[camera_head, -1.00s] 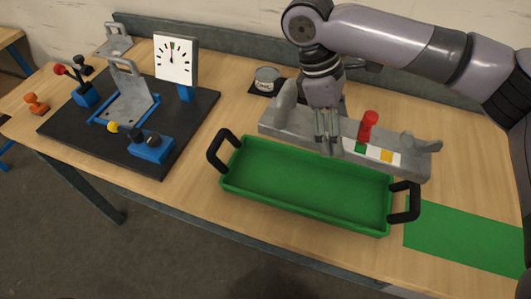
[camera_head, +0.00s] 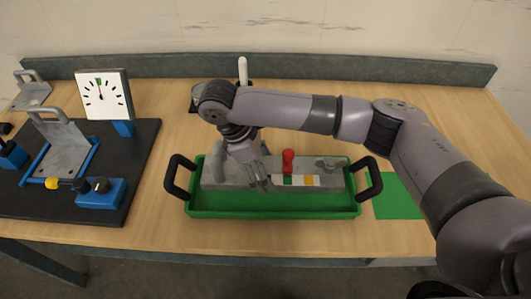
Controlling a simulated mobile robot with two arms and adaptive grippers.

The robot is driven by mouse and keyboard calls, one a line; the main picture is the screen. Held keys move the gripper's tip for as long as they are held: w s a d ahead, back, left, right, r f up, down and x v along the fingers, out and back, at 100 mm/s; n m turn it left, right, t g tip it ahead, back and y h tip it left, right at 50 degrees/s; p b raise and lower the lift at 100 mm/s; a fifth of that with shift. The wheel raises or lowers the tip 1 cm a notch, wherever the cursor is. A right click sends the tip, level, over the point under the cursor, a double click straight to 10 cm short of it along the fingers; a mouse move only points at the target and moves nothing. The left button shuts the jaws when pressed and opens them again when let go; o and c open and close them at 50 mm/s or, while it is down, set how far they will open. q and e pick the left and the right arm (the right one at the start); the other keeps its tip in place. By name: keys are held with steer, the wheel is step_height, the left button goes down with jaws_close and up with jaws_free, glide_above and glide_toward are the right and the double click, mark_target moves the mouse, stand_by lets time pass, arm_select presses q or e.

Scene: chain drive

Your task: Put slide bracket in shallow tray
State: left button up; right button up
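The slide bracket appears to be the long grey metal piece (camera_head: 316,168) with a red knob (camera_head: 288,158) and a white strip with green and yellow patches. It lies lengthwise within the outline of the green shallow tray (camera_head: 270,209), toward its back. Whether it touches the tray floor or hangs just above it I cannot tell. My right gripper (camera_head: 262,181) points down at the bracket's left half and looks shut on it; the finger contact is partly hidden. My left gripper is out of view.
The tray has black handles at left (camera_head: 178,177) and right (camera_head: 370,178). A black board (camera_head: 95,217) with a dial (camera_head: 103,95), a grey handled plate (camera_head: 60,145) and blue parts stands left. A green mat (camera_head: 398,196) lies right of the tray. The table front strip is clear.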

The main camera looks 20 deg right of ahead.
steer(key=shift+d+f, duration=0.1)
steer(key=shift+f, duration=0.6)
steer(key=shift+f+p, duration=0.3)
steer(key=shift+f, duration=1.95)
steer(key=shift+f, duration=0.1)
steer(key=o, duration=2)
steer(key=shift+c, duration=0.2)
steer(key=shift+r, duration=0.3)
steer(key=v, duration=1.1)
steer(key=shift+a+r+b, duration=0.25)
steer(key=shift+r+b, duration=0.05)
steer(key=shift+b, duration=0.05)
